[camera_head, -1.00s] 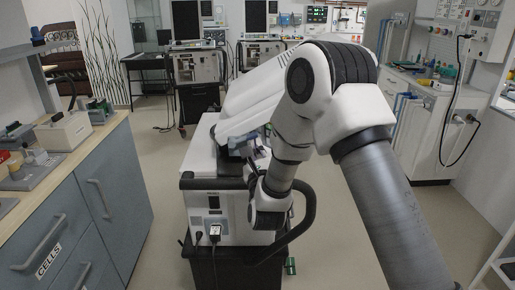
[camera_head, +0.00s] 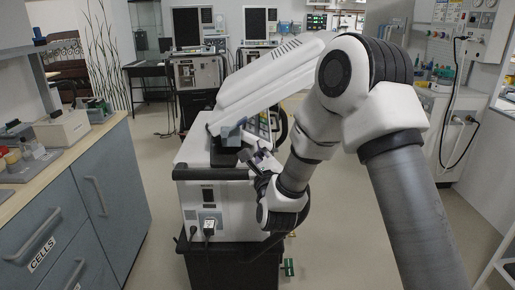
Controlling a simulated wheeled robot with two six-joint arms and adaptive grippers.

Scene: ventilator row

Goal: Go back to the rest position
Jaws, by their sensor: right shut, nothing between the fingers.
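My right arm comes in from the lower right, bends at a high elbow and reaches down to the white ventilator. My right gripper (camera_head: 252,160) is shut and empty, small and partly hidden by my wrist. It is close to the front of the ventilator's top, beside the screen's mount; I cannot tell whether it touches. The ventilator (camera_head: 207,192) stands upright on a dark base, its white-backed screen (camera_head: 265,78) tilted above it. My arm hides the ventilator's right part. My left gripper is not in view.
A blue-grey cabinet (camera_head: 100,200) with a wooden top and lab items stands at the left. More ventilators (camera_head: 197,70) stand at the back. Floor is clear between the cabinet and the near ventilator.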

